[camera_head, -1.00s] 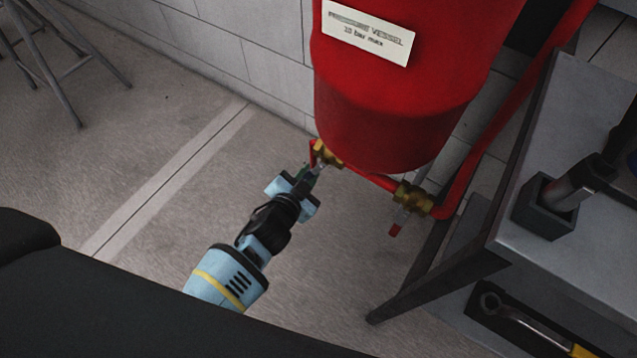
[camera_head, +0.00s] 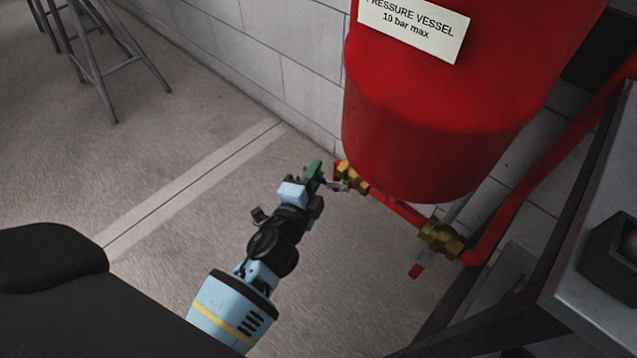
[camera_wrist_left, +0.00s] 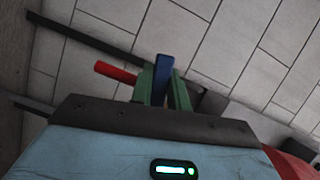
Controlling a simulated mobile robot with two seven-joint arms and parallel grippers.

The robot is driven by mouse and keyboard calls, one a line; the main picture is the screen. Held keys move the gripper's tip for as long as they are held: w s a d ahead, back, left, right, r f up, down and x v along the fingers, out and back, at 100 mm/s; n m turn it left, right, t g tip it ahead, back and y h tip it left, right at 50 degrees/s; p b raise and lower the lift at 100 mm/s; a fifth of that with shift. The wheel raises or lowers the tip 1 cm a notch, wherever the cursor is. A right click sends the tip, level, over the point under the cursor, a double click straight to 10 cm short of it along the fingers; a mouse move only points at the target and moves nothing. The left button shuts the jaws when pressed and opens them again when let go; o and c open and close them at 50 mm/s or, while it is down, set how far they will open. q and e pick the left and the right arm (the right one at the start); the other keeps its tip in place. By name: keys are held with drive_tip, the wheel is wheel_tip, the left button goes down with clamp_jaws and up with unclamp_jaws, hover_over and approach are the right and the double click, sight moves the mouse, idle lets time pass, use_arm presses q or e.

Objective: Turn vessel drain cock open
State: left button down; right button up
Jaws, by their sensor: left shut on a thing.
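The red pressure vessel (camera_head: 430,120) stands at the right in the head view. A brass cock (camera_head: 352,177) sits at its lower left, with a short metal lever (camera_head: 333,185) reaching left towards my left gripper. My left gripper (camera_head: 316,176) is just left of the cock, its green fingers close to the lever. In the left wrist view the green fingers (camera_wrist_left: 164,88) are shut on a blue lever grip (camera_wrist_left: 163,70), which stands upright between them. In the head view the fingers hide this grip. My right gripper is not in view.
A second brass valve (camera_head: 440,236) with a red-tipped lever (camera_head: 416,271) sits on the red pipe (camera_head: 510,210) to the right. A grey bench (camera_head: 595,270) stands at the lower right. A stool (camera_head: 95,55) is far left. Floor left of my gripper is clear.

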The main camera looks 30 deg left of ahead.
use_arm(q)
drive_tip(key=shift+a+r+m+t+b, duration=0.1)
drive_tip(key=shift+r+m+t+b, duration=0.3)
drive_tip(key=shift+r+m+b, duration=0.4)
drive_tip(key=shift+m, duration=0.3)
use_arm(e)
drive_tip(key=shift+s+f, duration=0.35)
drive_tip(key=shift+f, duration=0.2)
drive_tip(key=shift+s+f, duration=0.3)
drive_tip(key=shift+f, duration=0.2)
use_arm(q)
drive_tip(key=shift+r, duration=0.1)
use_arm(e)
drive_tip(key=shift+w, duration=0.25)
use_arm(q)
drive_tip(key=c, duration=1.3)
unclamp_jaws()
drive_tip(key=shift+c, duration=0.2)
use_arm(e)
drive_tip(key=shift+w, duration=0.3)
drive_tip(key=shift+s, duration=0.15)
